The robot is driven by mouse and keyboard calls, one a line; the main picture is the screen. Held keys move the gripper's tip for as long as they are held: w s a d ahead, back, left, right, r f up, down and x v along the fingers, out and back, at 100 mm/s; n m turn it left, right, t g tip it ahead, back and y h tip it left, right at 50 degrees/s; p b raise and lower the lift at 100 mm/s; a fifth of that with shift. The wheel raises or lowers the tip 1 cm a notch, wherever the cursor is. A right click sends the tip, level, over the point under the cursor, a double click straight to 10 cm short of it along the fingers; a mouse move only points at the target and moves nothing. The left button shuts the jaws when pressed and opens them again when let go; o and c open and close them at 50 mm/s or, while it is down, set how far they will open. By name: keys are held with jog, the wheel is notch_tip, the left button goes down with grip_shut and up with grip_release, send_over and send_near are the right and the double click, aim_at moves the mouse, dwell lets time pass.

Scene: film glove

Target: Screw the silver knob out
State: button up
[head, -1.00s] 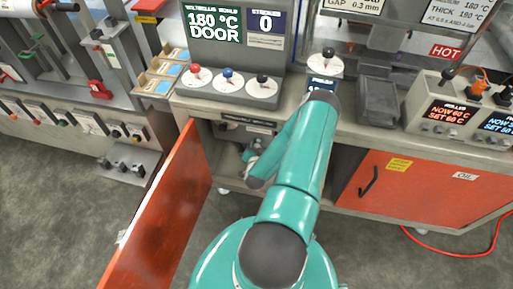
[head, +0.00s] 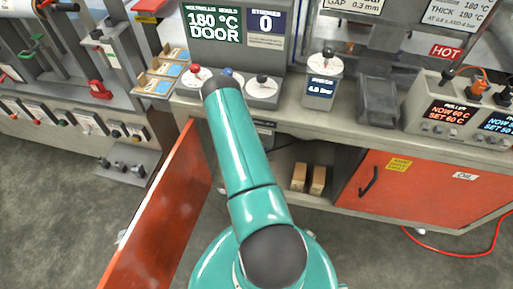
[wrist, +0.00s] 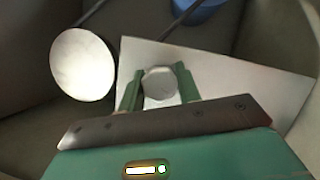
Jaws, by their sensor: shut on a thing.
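In the wrist view the silver knob (wrist: 160,86) is a round grey metal piece in front of a pale flat plate (wrist: 226,82). My gripper (wrist: 158,78) has one green finger on each side of the knob and is shut on it. The knob's far end and any thread are hidden. In the head view my arm reaches toward the open cabinet (head: 290,152) under the bench, and it hides my gripper and the knob.
A pale round disc (wrist: 83,64) is left of the knob in the wrist view, and a blue object (wrist: 203,10) is at the top. In the head view the open orange door (head: 165,215) stands left of my arm. Two brown blocks (head: 299,178) sit in the cabinet.

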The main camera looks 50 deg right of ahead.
jog(key=n+g, duration=0.1)
jog(key=n, duration=0.1)
jog(key=n+g+h, duration=0.1)
jog(key=n, duration=0.1)
jog(key=shift+h, duration=0.3)
dwell(0.6)
jog(key=o, duration=1)
jog(key=shift+c, duration=0.2)
jog(key=v, duration=1.3)
jog(key=shift+a, duration=0.35)
